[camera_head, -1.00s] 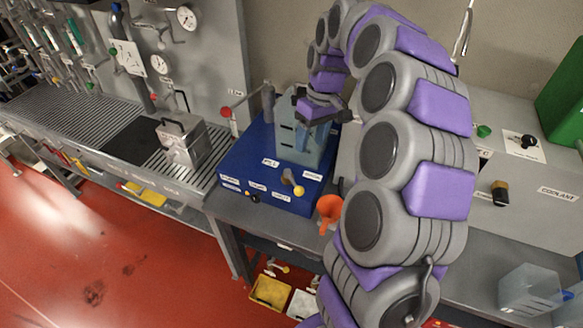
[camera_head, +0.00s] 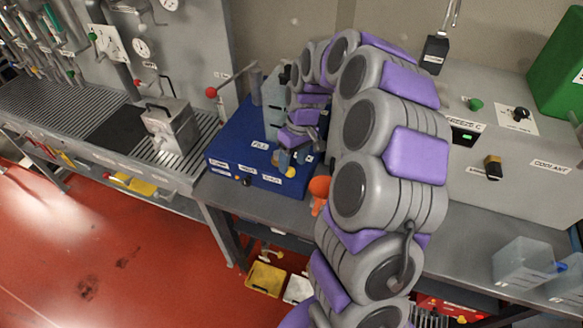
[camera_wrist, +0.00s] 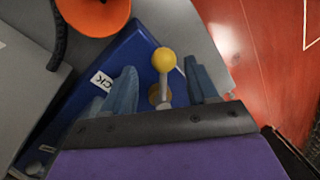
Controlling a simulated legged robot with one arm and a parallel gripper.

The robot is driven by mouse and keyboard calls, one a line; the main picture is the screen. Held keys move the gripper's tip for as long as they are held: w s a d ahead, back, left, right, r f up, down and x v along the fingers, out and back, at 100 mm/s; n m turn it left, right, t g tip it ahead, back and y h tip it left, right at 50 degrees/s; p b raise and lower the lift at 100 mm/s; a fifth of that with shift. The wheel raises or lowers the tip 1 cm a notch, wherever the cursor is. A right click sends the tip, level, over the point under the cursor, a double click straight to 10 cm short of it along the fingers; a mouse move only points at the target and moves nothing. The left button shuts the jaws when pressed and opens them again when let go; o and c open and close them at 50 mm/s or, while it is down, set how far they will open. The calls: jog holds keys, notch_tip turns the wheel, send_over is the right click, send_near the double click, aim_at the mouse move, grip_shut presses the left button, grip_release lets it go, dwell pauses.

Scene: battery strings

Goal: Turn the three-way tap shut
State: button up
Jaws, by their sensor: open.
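The three-way tap has a yellow ball knob (camera_wrist: 164,60) on a pale lever, with a brass body below it, on the blue filling station (camera_wrist: 135,60). In the wrist view the lever stands between the two blue-grey fingers of my gripper (camera_wrist: 160,88), with a gap on both sides. The gripper is open and holds nothing. In the head view the yellow knob (camera_head: 290,172) shows at the front of the blue station (camera_head: 228,140), just below my gripper (camera_head: 292,156). The tap's base is partly hidden by the gripper.
An orange funnel (camera_head: 319,187) hangs close to the right of the tap; it also shows in the wrist view (camera_wrist: 95,12). A red-knobbed lever (camera_head: 212,92) stands behind left. The grey coolant cabinet (camera_head: 520,180) fills the right. Two bins (camera_head: 266,279) sit under the bench.

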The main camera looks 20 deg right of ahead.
jog(key=shift+a+f, duration=0.3)
jog(key=shift+f, duration=0.3)
jog(key=shift+a+f, duration=0.3)
jog(key=shift+f, duration=0.3)
jog(key=shift+d, duration=0.1)
jog(key=shift+c, duration=0.2)
jog(key=shift+d, duration=0.15)
jog(key=c, duration=0.3)
grip_shut()
